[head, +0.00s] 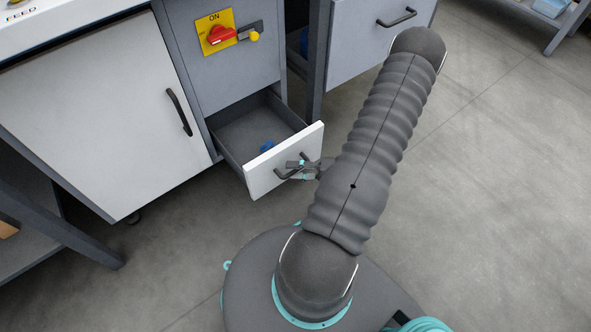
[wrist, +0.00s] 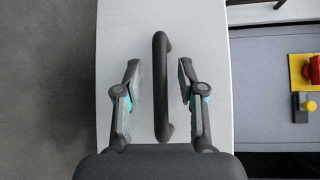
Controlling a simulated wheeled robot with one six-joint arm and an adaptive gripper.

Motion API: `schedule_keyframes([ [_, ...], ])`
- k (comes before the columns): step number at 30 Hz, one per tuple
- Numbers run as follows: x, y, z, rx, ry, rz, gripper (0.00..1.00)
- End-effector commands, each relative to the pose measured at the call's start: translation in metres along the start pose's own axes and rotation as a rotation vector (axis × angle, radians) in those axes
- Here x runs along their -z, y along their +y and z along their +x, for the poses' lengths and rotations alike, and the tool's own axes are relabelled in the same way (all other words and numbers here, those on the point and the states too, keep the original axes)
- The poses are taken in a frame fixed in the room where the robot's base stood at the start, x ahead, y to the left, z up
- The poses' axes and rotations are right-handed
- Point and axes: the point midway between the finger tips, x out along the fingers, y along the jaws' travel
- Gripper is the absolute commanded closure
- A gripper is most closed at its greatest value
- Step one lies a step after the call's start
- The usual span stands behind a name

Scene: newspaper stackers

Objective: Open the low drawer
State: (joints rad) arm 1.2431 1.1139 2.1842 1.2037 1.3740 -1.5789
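The low drawer (head: 258,180) stands pulled out of the grey cabinet, with its white front well clear of the frame. A small blue item (head: 267,146) lies inside it. The dark bar handle (wrist: 163,85) on the drawer front (wrist: 208,30) runs lengthwise between my fingers in the wrist view. My gripper (head: 298,167) is at this handle in the head view, partly hidden by my arm. In the wrist view my gripper (wrist: 158,72) is open, with a finger on each side of the handle and gaps between fingers and bar.
A white cabinet door (head: 110,120) with a black handle is left of the drawer. Above the drawer is a yellow panel with a red switch (head: 221,34). Another grey drawer front (head: 365,35) stands at the back. The floor (head: 490,190) on the right is clear.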

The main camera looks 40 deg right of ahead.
Motion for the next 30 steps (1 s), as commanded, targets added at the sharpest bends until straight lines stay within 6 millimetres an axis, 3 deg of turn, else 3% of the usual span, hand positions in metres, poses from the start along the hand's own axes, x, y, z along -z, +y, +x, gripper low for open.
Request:
schedule_keyframes([
  [8, 0.001, 0.000, -0.011, 0.001, 0.004, 0.000, 0.61],
  [21, 0.001, 0.000, -0.092, -0.001, 0.005, -0.001, 0.61],
  [30, 0.000, 0.000, -0.119, 0.000, 0.001, -0.001, 0.61],
])
